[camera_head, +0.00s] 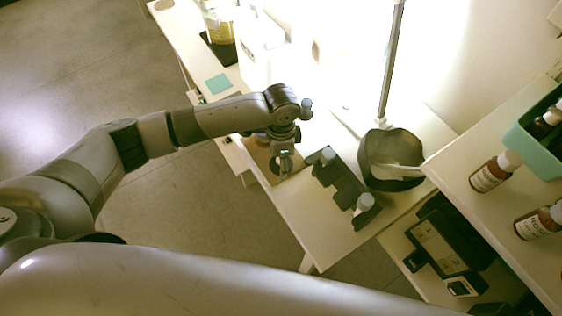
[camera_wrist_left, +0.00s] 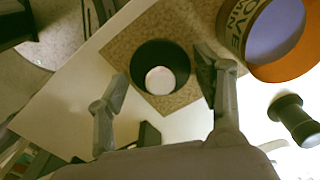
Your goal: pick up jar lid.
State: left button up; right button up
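A dark round jar or cup (camera_wrist_left: 145,52) stands on a speckled tan mat (camera_wrist_left: 125,38) in the left wrist view. A pale round disc (camera_wrist_left: 160,80) shows within its dark rim; I cannot tell whether this disc or the dark piece is the jar lid. My left gripper (camera_head: 284,166) points down over the mat at the table's left edge in the head view. In the left wrist view its two fingers are spread apart on either side of the dark round piece, with nothing visibly gripped. The gripper hides most of that piece in the head view. My right gripper is not in view.
An orange-edged lettered container (camera_wrist_left: 290,62) is close to the right finger. A dark spool-shaped item (camera_wrist_left: 294,120) lies farther right. A black rack (camera_head: 340,186) with pale-capped pieces and a black bowl (camera_head: 374,148) stand right of the gripper. Brown bottles (camera_head: 489,176) stand on the right shelf.

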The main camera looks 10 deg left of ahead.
pick_arm(q)
jog(key=c, duration=0.6)
jog(key=shift+r, duration=0.15)
